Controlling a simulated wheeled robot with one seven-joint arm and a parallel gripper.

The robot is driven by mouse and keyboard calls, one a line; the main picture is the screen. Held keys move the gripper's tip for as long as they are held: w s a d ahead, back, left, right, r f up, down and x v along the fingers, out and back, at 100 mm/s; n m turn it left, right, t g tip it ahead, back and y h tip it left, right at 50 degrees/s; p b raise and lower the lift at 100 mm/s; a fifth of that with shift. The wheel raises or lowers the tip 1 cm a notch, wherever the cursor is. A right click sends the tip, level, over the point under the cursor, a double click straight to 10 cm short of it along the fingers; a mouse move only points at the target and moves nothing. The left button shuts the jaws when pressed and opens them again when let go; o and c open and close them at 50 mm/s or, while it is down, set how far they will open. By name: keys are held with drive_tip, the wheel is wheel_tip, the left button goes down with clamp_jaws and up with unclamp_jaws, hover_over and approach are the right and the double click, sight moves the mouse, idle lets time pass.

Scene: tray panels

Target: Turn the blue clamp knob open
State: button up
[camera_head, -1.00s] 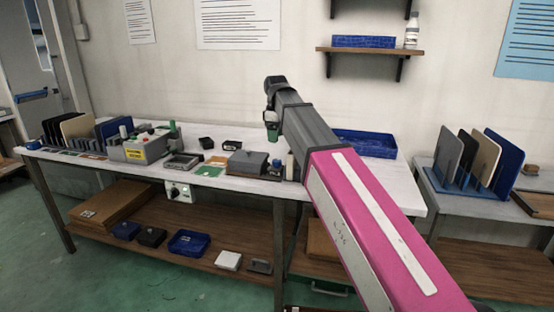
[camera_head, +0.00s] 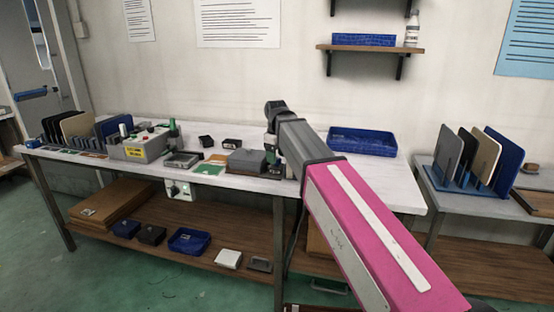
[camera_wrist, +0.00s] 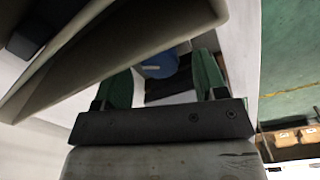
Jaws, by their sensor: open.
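A rounded blue part, which looks like the clamp knob (camera_wrist: 160,66), shows in the wrist view beyond my fingers, partly cut off by a pale edge. My gripper (camera_wrist: 165,80) is open, with one green finger to each side of the knob in the picture. Whether the fingers touch it, I cannot tell. In the head view my gripper (camera_head: 271,153) points down at the bench, just right of a grey block (camera_head: 247,162). The knob cannot be made out there behind my gripper and arm.
The white bench (camera_head: 330,175) carries a grey control box (camera_head: 138,149) at left and a blue bin (camera_head: 362,142) at right. In the wrist view a large pale grey body (camera_wrist: 100,50) lies close to the left finger. Upright panels (camera_head: 478,160) stand on the right table.

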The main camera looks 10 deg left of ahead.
drive_tip(key=shift+f, duration=0.8)
drive_tip(key=c, duration=0.9)
drive_tip(key=shift+n, duration=2.9)
drive_tip(key=shift+w, duration=0.1)
drive_tip(key=o, duration=0.9)
